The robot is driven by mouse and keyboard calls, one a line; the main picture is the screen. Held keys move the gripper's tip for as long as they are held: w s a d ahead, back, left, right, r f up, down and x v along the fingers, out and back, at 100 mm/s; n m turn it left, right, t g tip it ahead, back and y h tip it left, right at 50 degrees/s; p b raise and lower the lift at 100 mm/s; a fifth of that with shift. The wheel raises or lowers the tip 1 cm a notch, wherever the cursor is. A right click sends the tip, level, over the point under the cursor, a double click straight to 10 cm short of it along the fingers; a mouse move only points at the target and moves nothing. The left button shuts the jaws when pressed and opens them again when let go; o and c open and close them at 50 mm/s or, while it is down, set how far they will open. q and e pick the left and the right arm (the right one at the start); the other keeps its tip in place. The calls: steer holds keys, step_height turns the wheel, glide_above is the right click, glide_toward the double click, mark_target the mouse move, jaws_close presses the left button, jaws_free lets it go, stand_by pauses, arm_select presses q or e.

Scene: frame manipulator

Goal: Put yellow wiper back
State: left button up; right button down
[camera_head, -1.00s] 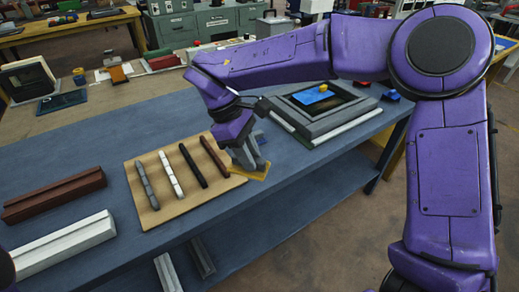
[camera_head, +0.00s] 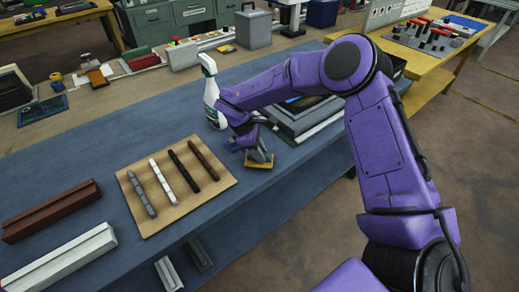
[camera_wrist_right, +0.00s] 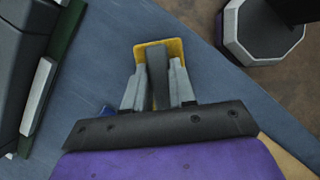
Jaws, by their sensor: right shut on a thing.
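The yellow wiper (camera_head: 261,164) is in my right gripper (camera_head: 258,154), low by the blue table's front edge, just right of the tan board. Only its yellow part shows clearly in the head view. In the wrist view, the yellow wiper (camera_wrist_right: 176,47) sticks out past the fingertips of my right gripper (camera_wrist_right: 158,75), with a dark grey strip between the fingers. I cannot tell whether it touches the table. My left gripper is out of view.
The tan board (camera_head: 198,203) holds several bars. A spray bottle (camera_head: 211,90) stands behind my right gripper. A grey frame (camera_head: 305,122) lies right of it, partly behind my arm. Brown (camera_head: 50,212) and white (camera_head: 62,262) bars lie at left. Bare blue table (camera_head: 80,150) lies behind the board.

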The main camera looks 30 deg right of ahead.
steer(key=shift+f, duration=0.35)
steer(key=shift+f+b, duration=0.3)
steer(key=c, duration=0.9)
jaws_free()
steer(key=shift+c, duration=0.2)
steer(key=shift+r+p, duration=0.3)
steer(key=shift+p, duration=0.05)
steer(key=shift+w+a+r+b, duration=0.15)
steer(key=shift+w+r+b, duration=0.1)
steer(key=shift+b, duration=0.15)
arm_select(q)
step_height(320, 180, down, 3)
steer(key=b, duration=0.3)
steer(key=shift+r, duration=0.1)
arm_select(e)
steer(key=v, duration=1.1)
steer(key=shift+r, duration=0.1)
